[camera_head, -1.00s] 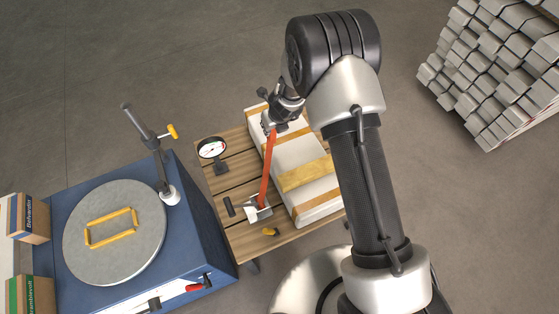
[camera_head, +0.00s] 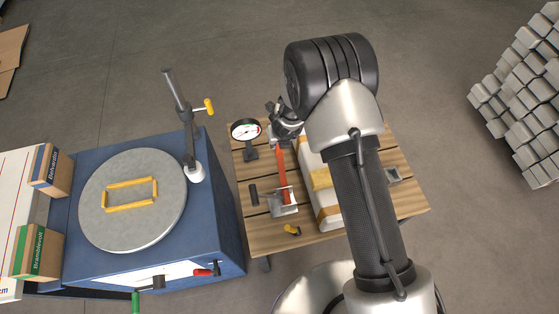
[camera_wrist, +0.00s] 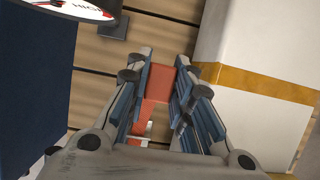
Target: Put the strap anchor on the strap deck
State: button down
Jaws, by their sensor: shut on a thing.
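The strap deck is a slatted wooden table (camera_head: 257,232). A red strap (camera_head: 284,180) runs over its left part from a grey metal ratchet (camera_head: 283,204) up to my gripper (camera_head: 279,130). My gripper is shut on the strap's far end, which I take to be the strap anchor; the fingers and wrist largely hide it in the head view. In the wrist view, the red piece (camera_wrist: 160,82) sits between the fingers of my gripper (camera_wrist: 160,75), above the slats. I cannot tell whether it touches the deck.
A white block (camera_head: 315,205) with yellow bands lies on the deck, right of the strap. A dial gauge (camera_head: 245,130) stands close left of my gripper. A blue cabinet (camera_head: 222,235) with a round plate and post stands left. A small grey bracket (camera_head: 392,175) sits on the deck's right.

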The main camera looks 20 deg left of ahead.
aim_at(279, 154)
jog(key=shift+f+b, duration=4.3)
jog(key=shift+f, duration=0.6)
jog(key=shift+f, duration=0.15)
jog(key=c, duration=1.4)
grip_release()
jog(key=p+v, duration=0.3)
jog(key=v, duration=0.9)
jog(key=shift+d, duration=0.1)
